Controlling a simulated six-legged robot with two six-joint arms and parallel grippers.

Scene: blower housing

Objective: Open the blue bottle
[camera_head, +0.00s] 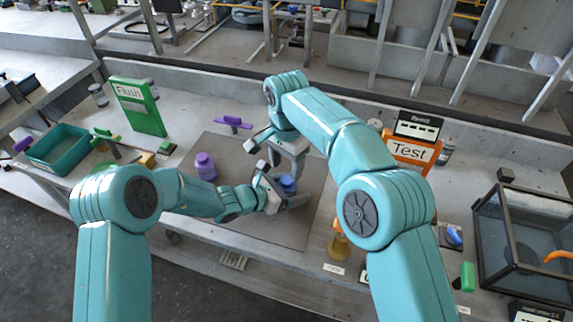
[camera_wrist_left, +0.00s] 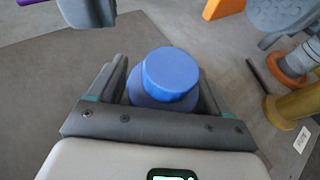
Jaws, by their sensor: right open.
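The blue bottle (camera_head: 288,184) stands on the grey mat, partly hidden by my grippers in the head view. In the left wrist view its round blue cap (camera_wrist_left: 171,74) sits on top of the wider blue body. My left gripper (camera_head: 283,188) has its fingers on both sides of the bottle body, below the cap, and appears shut on it. My right gripper (camera_head: 276,156) is open and empty, just behind and above the bottle, apart from the cap.
A purple bottle (camera_head: 205,167) stands left on the mat (camera_head: 235,150). A green "Flush" sign (camera_head: 139,107), a teal bin (camera_head: 60,149), an orange "Test" sign (camera_head: 408,151) and a dark-framed glass box (camera_head: 525,235) stand around it. A yellow item (camera_wrist_left: 292,108) is right of the bottle.

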